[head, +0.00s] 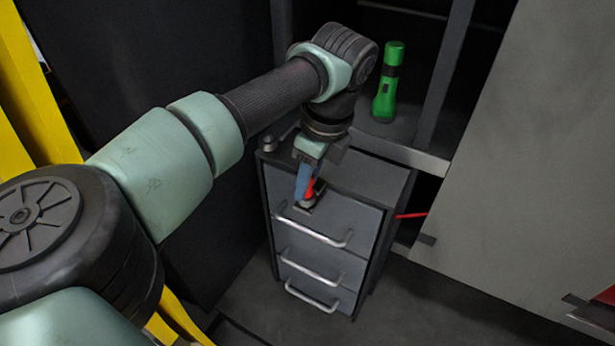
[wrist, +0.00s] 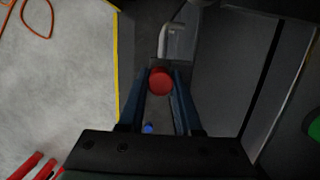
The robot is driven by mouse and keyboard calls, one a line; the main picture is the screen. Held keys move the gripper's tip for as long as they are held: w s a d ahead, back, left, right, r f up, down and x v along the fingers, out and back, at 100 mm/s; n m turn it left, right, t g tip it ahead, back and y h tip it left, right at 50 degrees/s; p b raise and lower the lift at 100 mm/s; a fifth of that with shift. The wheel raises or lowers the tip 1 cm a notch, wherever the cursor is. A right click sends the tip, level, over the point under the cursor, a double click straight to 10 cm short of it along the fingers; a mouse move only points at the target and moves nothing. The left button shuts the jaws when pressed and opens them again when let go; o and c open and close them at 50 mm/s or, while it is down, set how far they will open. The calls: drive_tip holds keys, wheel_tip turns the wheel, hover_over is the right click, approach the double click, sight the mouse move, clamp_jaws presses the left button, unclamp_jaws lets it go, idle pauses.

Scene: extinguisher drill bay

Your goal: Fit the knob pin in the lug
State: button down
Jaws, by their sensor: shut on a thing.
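My gripper (head: 304,198) is at the front of a grey drawer cabinet, near its top edge, fingers pointing down. Its blue fingers are shut on a red knob pin (head: 311,188). In the wrist view the round red end of the knob pin (wrist: 160,82) shows between the two blue fingertips (wrist: 160,76). A small dark lug (head: 305,208) shows on the top drawer front just below the fingers. The lower pin is hidden, so I cannot tell whether it is inside the lug or only above it.
The cabinet (head: 370,180) has several drawers with bar handles (head: 315,226). A grey panel (head: 520,160) rises at the right. A thin red rod (head: 411,215) sticks out beside the cabinet. Floor in front is clear.

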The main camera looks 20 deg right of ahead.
drive_tip(key=shift+f, duration=0.15)
drive_tip(key=c, duration=0.5)
unclamp_jaws()
